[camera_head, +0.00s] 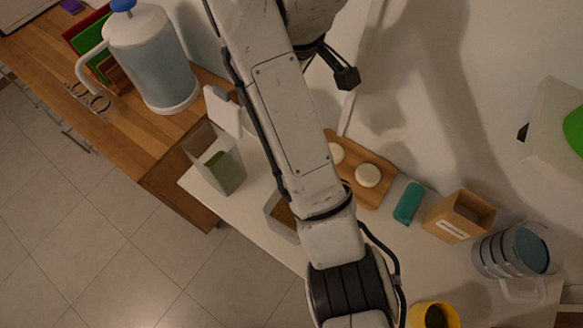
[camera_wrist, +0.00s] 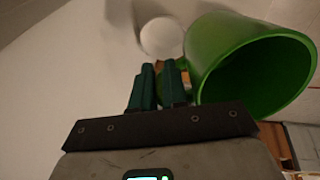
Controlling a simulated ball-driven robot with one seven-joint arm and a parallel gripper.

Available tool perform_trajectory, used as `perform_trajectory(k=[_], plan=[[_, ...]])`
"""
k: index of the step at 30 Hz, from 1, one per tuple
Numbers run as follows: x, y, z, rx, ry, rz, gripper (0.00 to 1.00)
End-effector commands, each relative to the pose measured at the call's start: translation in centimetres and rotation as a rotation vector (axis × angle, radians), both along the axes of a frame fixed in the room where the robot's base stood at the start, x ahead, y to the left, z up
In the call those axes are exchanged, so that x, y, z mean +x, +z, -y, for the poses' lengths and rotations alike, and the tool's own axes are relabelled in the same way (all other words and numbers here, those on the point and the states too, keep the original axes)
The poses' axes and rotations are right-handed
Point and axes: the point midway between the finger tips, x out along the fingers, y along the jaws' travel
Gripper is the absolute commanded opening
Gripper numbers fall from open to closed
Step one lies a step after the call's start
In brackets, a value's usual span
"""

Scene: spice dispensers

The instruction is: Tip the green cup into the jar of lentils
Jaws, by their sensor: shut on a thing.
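In the wrist view, my gripper (camera_wrist: 160,68) has its dark green fingers closed at the near side of the green cup (camera_wrist: 208,48), where its handle seems to be. The cup's open mouth faces the camera and the right; its inside looks plain green, with no contents visible. A clear square jar (camera_head: 232,172) with green contents stands on the white counter in the head view. A second jar (camera_head: 272,208) with brown contents is partly hidden behind my arm. I cannot tell which holds lentils.
A wooden board (camera_head: 378,190) carries pale round pieces. To its right are a teal block (camera_head: 409,203), an open brown box (camera_head: 462,215) and a grey round container (camera_head: 490,253). A yellow cup (camera_head: 446,311) stands at the bottom, and a large pitcher (camera_head: 152,62) at upper left.

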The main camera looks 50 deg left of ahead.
Motion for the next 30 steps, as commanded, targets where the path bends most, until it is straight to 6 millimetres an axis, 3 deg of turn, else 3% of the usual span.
perform_trajectory(k=[20,30], plan=[[1.1,-2.8,-1.3,-0.228,0.005,-0.131,0.0],[1.5,-2.5,-1.6,-0.261,0.007,-0.151,0.0]])
